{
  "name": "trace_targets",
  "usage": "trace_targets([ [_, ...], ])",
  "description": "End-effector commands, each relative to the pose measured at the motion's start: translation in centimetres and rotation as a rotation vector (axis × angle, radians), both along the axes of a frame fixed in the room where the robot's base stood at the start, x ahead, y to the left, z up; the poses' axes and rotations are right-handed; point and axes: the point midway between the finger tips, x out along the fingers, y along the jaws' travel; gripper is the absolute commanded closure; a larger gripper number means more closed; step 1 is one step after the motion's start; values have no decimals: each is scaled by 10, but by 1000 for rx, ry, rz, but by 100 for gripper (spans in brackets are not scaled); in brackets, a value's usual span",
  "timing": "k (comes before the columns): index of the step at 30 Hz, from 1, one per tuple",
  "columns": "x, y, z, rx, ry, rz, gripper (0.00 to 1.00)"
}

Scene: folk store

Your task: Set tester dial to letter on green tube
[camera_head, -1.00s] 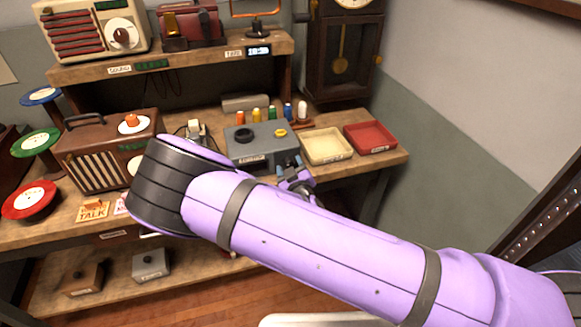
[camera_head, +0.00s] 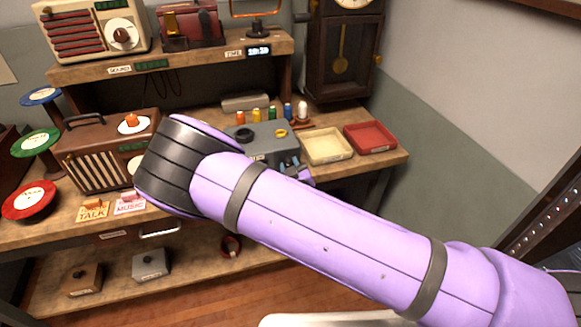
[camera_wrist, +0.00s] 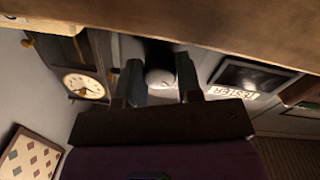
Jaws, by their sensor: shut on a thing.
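The grey tester (camera_head: 262,146) stands on the bench, with a black ring and a yellow ring on its top. Its TESTER label (camera_wrist: 231,94) shows in the wrist view. My gripper (camera_head: 289,163) is at the tester's front right, partly hidden by my arm. In the wrist view, my gripper's fingers (camera_wrist: 159,84) are shut on a pale round knob (camera_wrist: 158,78), seemingly the tester dial. Its pointer and markings cannot be read. The green tube (camera_head: 272,113) stands upright behind the tester. Its letter is too small to read.
A cream tray (camera_head: 326,146) and a red tray (camera_head: 370,137) lie right of the tester. A brown radio (camera_head: 104,150) stands left. A pendulum clock (camera_head: 343,55) is at the back right.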

Motion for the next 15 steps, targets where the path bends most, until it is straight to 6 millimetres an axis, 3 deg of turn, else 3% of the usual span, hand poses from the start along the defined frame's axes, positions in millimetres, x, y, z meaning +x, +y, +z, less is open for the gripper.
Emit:
trace_targets([
  [15,1,0,2,433,123,-4,91],
])
